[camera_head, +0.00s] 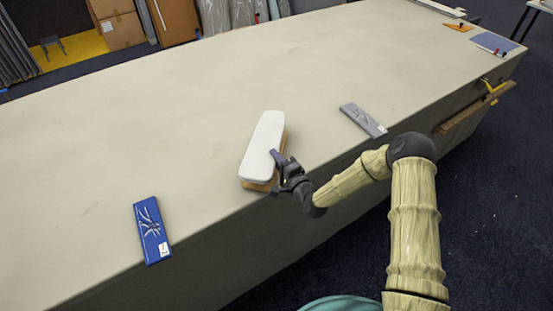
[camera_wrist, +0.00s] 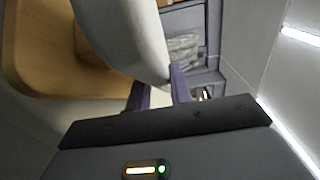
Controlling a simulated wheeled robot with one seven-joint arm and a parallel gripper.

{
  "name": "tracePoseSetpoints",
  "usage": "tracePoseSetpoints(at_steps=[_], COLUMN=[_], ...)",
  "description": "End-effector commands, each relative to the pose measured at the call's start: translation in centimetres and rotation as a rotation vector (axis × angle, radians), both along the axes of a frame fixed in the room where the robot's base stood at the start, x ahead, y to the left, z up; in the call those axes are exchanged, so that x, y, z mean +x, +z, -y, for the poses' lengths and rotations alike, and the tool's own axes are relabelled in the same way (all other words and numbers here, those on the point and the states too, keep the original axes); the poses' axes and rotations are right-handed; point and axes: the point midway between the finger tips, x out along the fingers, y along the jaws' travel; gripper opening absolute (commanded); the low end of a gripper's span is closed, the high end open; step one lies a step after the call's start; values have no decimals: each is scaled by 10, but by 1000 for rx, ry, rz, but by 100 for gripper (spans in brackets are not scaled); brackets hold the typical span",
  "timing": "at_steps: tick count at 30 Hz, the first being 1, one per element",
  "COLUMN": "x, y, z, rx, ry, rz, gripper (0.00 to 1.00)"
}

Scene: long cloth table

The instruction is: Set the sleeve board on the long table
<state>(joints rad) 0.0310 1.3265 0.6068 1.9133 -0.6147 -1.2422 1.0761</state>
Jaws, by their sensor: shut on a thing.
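The sleeve board (camera_head: 265,143) has a white padded top and a wooden base. In the head view it is at the near edge of the long table (camera_head: 200,95), its white top facing up. I cannot tell whether its base touches the cloth. My gripper (camera_head: 278,163) is shut on the near right side of the board. In the wrist view, the fingers of my gripper (camera_wrist: 160,92) are at the edge of the white top (camera_wrist: 130,35), with the wooden base (camera_wrist: 50,60) to the left. The fingers partly hide the board's edge.
A blue packet (camera_head: 152,230) lies at the near edge, left of the board. A grey packet (camera_head: 363,120) lies to its right. An orange piece (camera_head: 458,27) and a blue-grey sheet (camera_head: 493,43) are at the far right end. The table's middle is clear.

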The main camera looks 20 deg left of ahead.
Motion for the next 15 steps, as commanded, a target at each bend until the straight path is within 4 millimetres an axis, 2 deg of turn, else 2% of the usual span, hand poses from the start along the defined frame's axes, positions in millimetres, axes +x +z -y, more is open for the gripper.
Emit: tracePoseSetpoints(at_steps=[15], x=[1], y=[-5], z=[0], rx=[5], ry=[0], rz=[5], gripper=[0])
